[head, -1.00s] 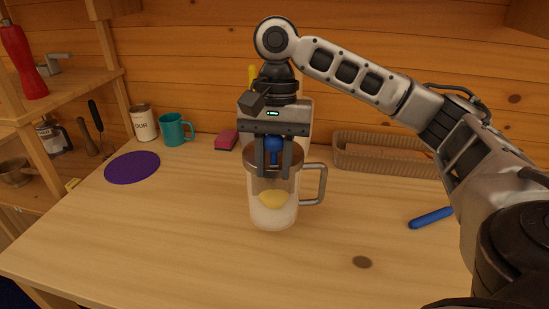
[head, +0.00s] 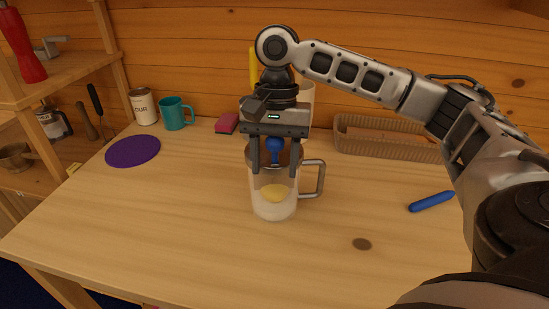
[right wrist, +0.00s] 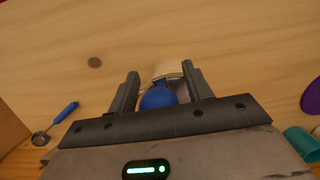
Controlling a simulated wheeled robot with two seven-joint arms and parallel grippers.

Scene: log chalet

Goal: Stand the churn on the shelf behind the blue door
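The churn (head: 274,200) is a clear glass jar with a dark lid, a grey side handle, a blue knob (head: 275,144) on top and pale liquid with a yellow lump inside. It stands upright on the wooden worktop. My right gripper (head: 274,172) points down over it, its fingers apart on either side of the knob. In the right wrist view the blue knob (right wrist: 158,98) shows between the spread fingers, with gaps on both sides. My left gripper is not in view. No blue door shows.
A wicker basket (head: 385,148) and a blue-handled utensil (head: 431,202) lie to the right. A pink sponge (head: 227,124), teal mug (head: 173,114), flour tin (head: 143,107) and purple disc (head: 133,151) are at the back left. Open shelves (head: 75,66) stand left. The front worktop is clear.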

